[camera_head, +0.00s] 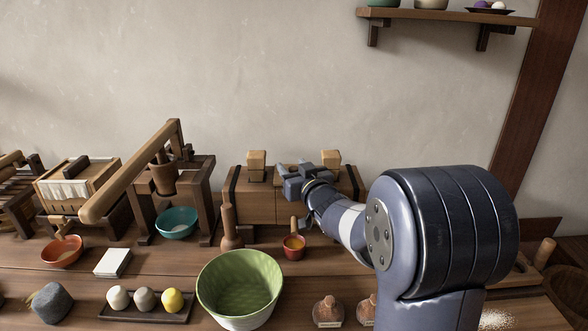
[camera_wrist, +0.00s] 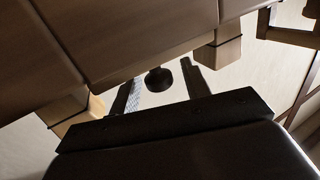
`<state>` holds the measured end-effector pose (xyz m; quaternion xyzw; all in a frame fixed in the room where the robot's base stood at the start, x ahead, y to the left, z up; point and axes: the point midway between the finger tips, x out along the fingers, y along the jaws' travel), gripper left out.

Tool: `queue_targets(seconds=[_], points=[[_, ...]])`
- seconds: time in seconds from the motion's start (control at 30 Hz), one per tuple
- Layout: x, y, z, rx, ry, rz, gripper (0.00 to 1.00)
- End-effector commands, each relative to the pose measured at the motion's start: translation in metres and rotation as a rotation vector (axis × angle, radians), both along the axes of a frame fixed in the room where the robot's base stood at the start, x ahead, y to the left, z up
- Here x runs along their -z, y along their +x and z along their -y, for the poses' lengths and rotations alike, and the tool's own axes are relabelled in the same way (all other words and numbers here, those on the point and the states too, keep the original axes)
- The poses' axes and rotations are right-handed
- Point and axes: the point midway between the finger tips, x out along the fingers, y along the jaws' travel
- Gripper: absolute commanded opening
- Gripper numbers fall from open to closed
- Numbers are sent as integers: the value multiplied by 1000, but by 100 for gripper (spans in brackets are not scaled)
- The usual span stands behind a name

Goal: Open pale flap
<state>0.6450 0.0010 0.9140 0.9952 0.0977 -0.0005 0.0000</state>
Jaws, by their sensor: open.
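A wide brown wooden chest (camera_head: 258,207) with dark bands stands against the wall, with a seam down its front. Two pale blocks, a left one (camera_head: 256,165) and a right one (camera_head: 331,160), rise from its top. I cannot tell for sure which part is the pale flap. My gripper (camera_head: 297,172) is at the chest's upper middle, between the blocks, and hides what is behind it. In the wrist view, the brown chest panels (camera_wrist: 120,35) fill the top. A dark round knob (camera_wrist: 159,79) shows between my open fingers, with a gap on each side; contact is not visible.
A wooden pestle (camera_head: 230,228) and a red cup (camera_head: 293,246) stand before the chest. A green bowl (camera_head: 240,285), a teal bowl (camera_head: 176,223) and small jars (camera_head: 328,312) crowd the table. A wooden press (camera_head: 130,170) is at left; a shelf (camera_head: 450,15) hangs above.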

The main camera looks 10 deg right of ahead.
Motion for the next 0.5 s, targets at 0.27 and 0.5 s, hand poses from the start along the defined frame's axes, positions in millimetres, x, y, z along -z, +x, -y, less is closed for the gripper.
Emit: queue_targets(seconds=[0.27, 0.5], points=[[0, 0, 0, 0, 0, 0, 39], [0, 0, 0, 0, 0, 1, 20]])
